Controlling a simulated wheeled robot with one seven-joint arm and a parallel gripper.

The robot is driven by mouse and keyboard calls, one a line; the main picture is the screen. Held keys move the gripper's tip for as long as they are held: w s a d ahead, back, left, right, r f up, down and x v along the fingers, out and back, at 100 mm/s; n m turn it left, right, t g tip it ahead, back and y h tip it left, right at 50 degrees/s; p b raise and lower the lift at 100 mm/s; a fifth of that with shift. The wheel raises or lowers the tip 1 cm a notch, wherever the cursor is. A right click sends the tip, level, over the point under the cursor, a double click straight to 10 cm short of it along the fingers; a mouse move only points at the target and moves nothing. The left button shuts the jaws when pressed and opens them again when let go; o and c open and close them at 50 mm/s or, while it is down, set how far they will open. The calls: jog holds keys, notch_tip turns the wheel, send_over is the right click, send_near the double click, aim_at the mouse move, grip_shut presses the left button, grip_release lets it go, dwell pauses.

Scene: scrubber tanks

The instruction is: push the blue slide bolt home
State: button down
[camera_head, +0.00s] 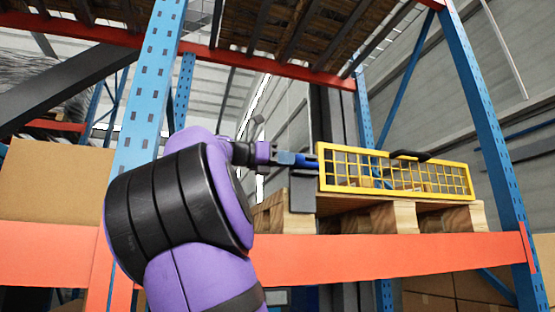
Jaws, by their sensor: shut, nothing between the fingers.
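The blue slide bolt (296,159) lies level at the left end of a yellow mesh gate (321,168). Its right end is close to the gate's left frame edge; whether it enters anything there is too small to tell. My gripper (272,155) is shut and empty. It is at the left end of the bolt, in line with it, and appears to touch it or be very close. The fingertips are small and partly merge with the dark parts around the bolt.
A black handle (410,155) sits on the gate's top rail. A dark grey plate (303,194) hangs below the bolt. A wooden pallet (385,205) rests behind an orange beam (390,257). A blue rack post (147,100) and cardboard box (50,182) stand left.

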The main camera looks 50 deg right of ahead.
aim_at(304, 161)
dwell(0.3)
jog(key=x, duration=0.5)
jog(key=shift+s+d, duration=0.1)
